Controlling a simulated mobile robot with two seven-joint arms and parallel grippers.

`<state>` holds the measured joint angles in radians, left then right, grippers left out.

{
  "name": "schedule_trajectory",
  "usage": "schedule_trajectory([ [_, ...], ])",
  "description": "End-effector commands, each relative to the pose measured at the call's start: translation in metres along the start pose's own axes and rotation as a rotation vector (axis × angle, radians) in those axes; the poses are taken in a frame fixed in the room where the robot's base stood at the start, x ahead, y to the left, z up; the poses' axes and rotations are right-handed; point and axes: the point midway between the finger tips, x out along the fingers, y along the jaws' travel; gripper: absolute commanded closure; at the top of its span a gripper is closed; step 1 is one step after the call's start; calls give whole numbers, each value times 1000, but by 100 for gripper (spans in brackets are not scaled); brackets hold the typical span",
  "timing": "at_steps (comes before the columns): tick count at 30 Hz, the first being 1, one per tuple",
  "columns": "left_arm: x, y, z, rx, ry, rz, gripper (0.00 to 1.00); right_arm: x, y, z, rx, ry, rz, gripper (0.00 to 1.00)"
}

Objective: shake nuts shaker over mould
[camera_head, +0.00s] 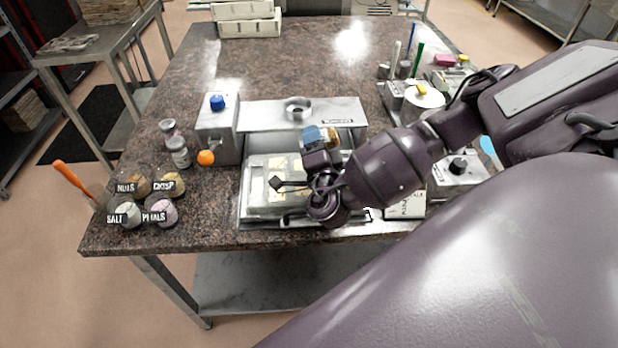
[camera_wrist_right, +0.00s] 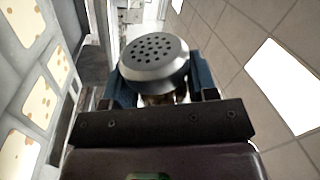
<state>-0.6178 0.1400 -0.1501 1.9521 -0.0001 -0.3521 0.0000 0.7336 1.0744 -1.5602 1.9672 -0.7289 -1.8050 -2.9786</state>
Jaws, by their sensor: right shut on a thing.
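My right gripper (camera_head: 320,140) is shut on a small shaker (camera_head: 333,134) with brownish contents, held above the rear part of the mould (camera_head: 256,186). In the right wrist view the shaker's grey perforated cap (camera_wrist_right: 155,62) faces the camera between the blue fingers of the right gripper (camera_wrist_right: 162,88); its body is mostly hidden. The mould lies in a metal tray at the table's front. In the wrist view the mould (camera_wrist_right: 42,48) shows pale cavities with brown specks. Falling bits cannot be made out. My left gripper is not in view.
A grey dispenser with a blue knob (camera_head: 217,103) and an orange ball (camera_head: 206,157) stands left of the mould. Two jars (camera_head: 179,152) and labelled bowls, including NUTS (camera_head: 136,182), are further left. A control box (camera_head: 458,172) stands right. The table's back middle is clear.

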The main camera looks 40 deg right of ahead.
Motion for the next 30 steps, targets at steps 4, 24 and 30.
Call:
schedule_trajectory([
  [4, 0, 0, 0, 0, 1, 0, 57, 0, 0, 0, 0, 0, 0, 73],
  [24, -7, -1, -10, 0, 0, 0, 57, 5, -29, -12, 2, 1, -2, 73],
  [30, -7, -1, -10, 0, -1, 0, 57, 7, -41, -17, 3, 1, -1, 73],
])
